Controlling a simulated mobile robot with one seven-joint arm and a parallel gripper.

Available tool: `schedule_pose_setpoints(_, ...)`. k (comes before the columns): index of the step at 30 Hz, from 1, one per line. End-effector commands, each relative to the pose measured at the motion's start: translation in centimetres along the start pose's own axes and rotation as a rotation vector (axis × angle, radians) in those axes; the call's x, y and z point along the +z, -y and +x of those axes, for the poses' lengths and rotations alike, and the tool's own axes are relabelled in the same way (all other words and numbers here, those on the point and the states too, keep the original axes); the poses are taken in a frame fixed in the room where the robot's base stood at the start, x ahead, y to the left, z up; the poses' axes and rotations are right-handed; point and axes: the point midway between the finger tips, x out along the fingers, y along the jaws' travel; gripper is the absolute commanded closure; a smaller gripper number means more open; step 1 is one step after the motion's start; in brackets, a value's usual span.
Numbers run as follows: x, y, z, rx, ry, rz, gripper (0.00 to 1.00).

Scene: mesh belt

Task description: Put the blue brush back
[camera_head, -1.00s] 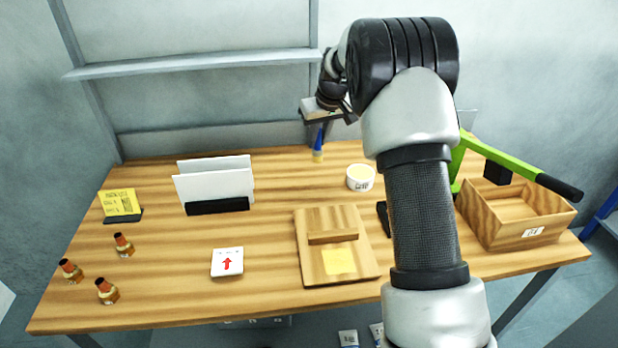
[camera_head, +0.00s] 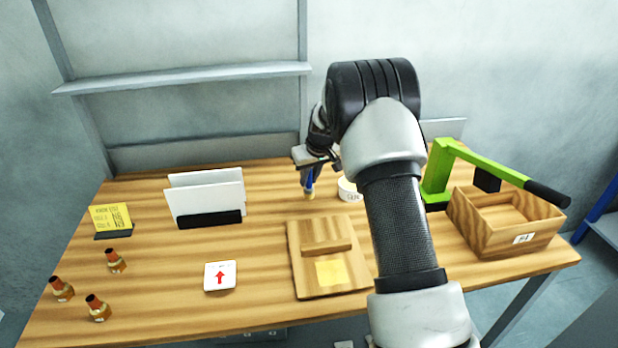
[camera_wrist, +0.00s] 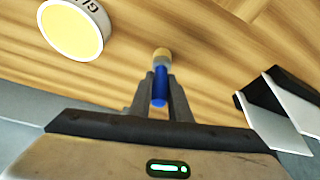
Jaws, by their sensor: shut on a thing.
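The blue brush (camera_head: 309,184) has a blue handle and a pale yellowish tip that points down. It also shows in the wrist view (camera_wrist: 160,88), with the blue handle between the two fingers. My gripper (camera_head: 311,172) is shut on the handle, over the back middle of the table. I cannot tell whether the tip touches the table. A white round tub (camera_head: 347,190) with a label and a yellowish top stands just right of the brush, partly hidden by my arm. In the wrist view the tub (camera_wrist: 75,28) is at upper left, apart from the fingers.
A wooden board with a block (camera_head: 306,275) lies in front of the brush. A black holder with white plates (camera_head: 210,220) stands to the left. A green lever press (camera_head: 437,172) and a wooden box (camera_head: 480,238) are at right. Several small bottles (camera_head: 98,308) stand front left.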

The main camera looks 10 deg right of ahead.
Motion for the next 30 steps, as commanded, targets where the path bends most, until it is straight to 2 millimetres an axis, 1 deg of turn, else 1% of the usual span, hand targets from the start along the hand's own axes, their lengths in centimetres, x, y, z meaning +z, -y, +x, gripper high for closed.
schedule_pose_setpoints(3, 0.2, 0.0, 0.4, 0.000, 0.000, 0.000, 1.00)
schedule_pose_setpoints(4, 0.1, 0.0, 0.3, 0.000, 0.000, 0.000, 0.80)
schedule_pose_setpoints(6, 0.1, 0.0, 0.3, 0.000, 0.000, 0.000, 0.68)
schedule_pose_setpoints(7, 0.1, 0.0, 0.3, 0.000, 0.000, 0.000, 0.64)
schedule_pose_setpoints(15, 0.1, 0.0, 0.2, 0.000, 0.000, 0.000, 0.64)
schedule_pose_setpoints(19, -0.1, 0.0, -0.5, 0.001, -0.001, 0.000, 0.64)
schedule_pose_setpoints(23, -0.1, 0.0, -2.7, 0.001, -0.003, -0.001, 0.64)
schedule_pose_setpoints(30, -0.1, 0.0, -8.0, 0.001, -0.004, 0.000, 0.64)
